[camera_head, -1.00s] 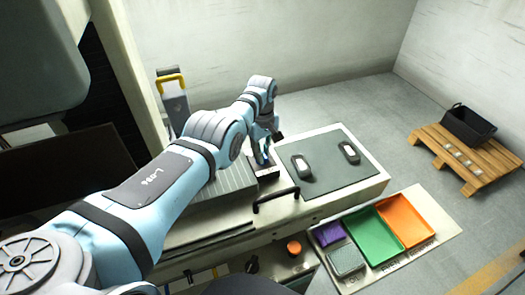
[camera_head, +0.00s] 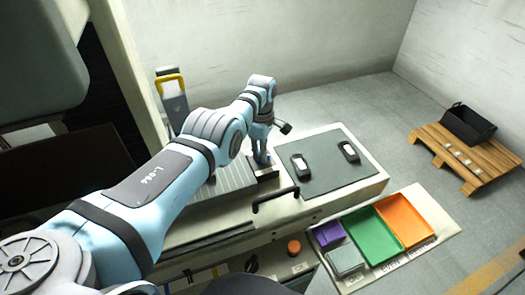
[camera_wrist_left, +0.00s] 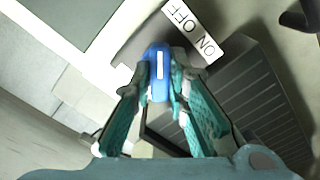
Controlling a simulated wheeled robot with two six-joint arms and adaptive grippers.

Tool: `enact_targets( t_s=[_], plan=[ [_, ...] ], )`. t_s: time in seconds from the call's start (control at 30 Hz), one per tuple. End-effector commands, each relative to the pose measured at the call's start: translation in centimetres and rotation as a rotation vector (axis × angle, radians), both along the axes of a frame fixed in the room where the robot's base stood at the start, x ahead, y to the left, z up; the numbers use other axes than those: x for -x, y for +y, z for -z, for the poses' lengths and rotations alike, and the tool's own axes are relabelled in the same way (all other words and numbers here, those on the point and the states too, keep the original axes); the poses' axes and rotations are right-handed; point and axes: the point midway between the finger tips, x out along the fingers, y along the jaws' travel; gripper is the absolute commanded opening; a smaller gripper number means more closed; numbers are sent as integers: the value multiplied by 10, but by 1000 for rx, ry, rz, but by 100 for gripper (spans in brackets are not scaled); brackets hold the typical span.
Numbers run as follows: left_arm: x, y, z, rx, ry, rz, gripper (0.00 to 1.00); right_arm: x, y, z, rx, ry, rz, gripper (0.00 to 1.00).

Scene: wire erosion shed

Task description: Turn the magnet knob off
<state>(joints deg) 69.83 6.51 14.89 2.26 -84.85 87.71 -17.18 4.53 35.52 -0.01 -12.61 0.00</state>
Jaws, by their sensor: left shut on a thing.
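The magnet knob (camera_wrist_left: 159,72) is blue with a white line on its top, and it shows in the left wrist view. The line runs nearly straight up and down in that picture. A white label (camera_wrist_left: 196,32) reading ON and OFF lies beside the knob, upside down and slanted; OFF is at its upper left end. My left gripper (camera_wrist_left: 160,82) is shut on the knob, one finger on each side. In the head view my left gripper (camera_head: 262,160) points down at the dark block beside the grey ribbed plate (camera_head: 226,181), and its fingers largely hide the knob. My right gripper is not in view.
A dark mat (camera_head: 327,178) with two dark oval pieces lies right of the gripper. A black handle (camera_head: 275,199) and an orange button (camera_head: 294,247) are in front. Purple, green (camera_head: 374,236) and orange trays stand lower right. A pallet (camera_head: 455,160) bears a black bin.

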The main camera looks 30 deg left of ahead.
Motion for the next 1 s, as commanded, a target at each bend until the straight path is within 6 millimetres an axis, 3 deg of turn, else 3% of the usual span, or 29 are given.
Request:
enact_targets(
  t_s=[0.33, 0.37, 0.47, 0.83, 1.0],
  plan=[
    [-2, 2, -2, -4, -6, -6, 0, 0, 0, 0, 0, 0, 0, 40],
    [-2, 2, -2, -4, -6, -6, 18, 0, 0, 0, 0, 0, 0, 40],
    [-2, 2, -2, -3, -6, -5, 34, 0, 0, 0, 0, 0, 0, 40],
    [-2, 0, -3, -1, -3, -2, 35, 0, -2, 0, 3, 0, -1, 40],
    [-1, 0, -23, -1, -6, -2, 35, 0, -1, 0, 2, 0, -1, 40]
  ],
)
